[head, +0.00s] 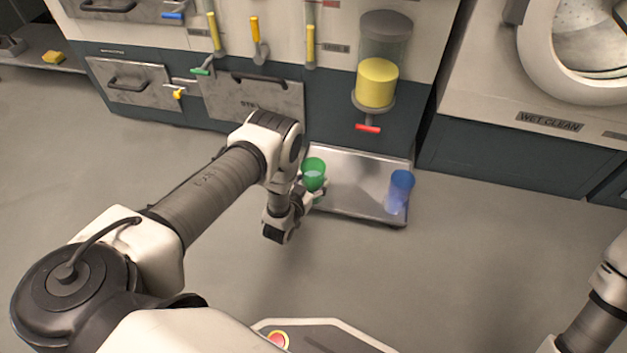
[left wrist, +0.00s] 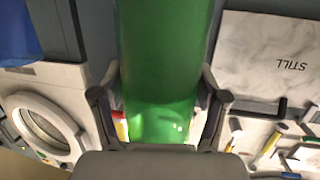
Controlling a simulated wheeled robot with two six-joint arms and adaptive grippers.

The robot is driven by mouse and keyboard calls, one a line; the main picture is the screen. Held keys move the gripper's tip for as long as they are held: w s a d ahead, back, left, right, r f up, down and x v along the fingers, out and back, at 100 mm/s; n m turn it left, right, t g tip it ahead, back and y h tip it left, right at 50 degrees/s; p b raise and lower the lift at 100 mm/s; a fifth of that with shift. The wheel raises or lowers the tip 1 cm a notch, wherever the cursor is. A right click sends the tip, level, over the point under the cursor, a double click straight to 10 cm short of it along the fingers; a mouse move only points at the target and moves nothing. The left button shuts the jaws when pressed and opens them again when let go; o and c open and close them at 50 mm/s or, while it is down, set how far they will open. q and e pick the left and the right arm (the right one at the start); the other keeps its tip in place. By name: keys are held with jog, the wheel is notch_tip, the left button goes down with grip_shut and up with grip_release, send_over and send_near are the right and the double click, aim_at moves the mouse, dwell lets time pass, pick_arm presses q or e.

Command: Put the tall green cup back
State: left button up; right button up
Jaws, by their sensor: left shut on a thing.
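A green cup (head: 313,169) shows in the head view at the left edge of a metal tray (head: 355,181). My left gripper (head: 311,191) is at the cup and shut on it. In the left wrist view the green cup (left wrist: 165,70) fills the middle, between the two fingers of my left gripper (left wrist: 160,108). I cannot tell whether the cup's base touches the tray. A blue cup (head: 401,188) stands at the right side of the tray. My right gripper is not in view; only part of my right arm shows at the right edge.
A dispenser with yellow contents (head: 377,83) and a red tap (head: 367,128) is above the tray. A cabinet with drawers (head: 128,83) and coloured levers is behind. A white machine with a round door (head: 575,50) stands at the right. The floor before the tray is clear.

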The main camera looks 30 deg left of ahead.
aim_at(310, 172)
pick_arm(q)
jog(key=w, duration=0.1)
jog(key=w+a+b, duration=0.1)
jog(key=w, duration=0.1)
jog(key=w+a+f+b, duration=0.1)
jog(key=w, duration=0.1)
jog(key=shift+a, duration=0.25)
notch_tip(310, 172, down, 3)
jog(key=b, duration=0.2)
jog(key=shift+f+b, duration=0.2)
jog(key=shift+b, duration=0.15)
jog(key=shift+r, duration=0.25)
jog(key=shift+f, duration=0.1)
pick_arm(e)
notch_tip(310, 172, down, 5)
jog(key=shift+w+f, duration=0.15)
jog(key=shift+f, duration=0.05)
pick_arm(q)
jog(key=o, duration=1.2)
jog(key=shift+f, duration=0.15)
jog(key=o, duration=0.5)
jog(key=shift+c, duration=0.2)
jog(key=shift+r, duration=0.2)
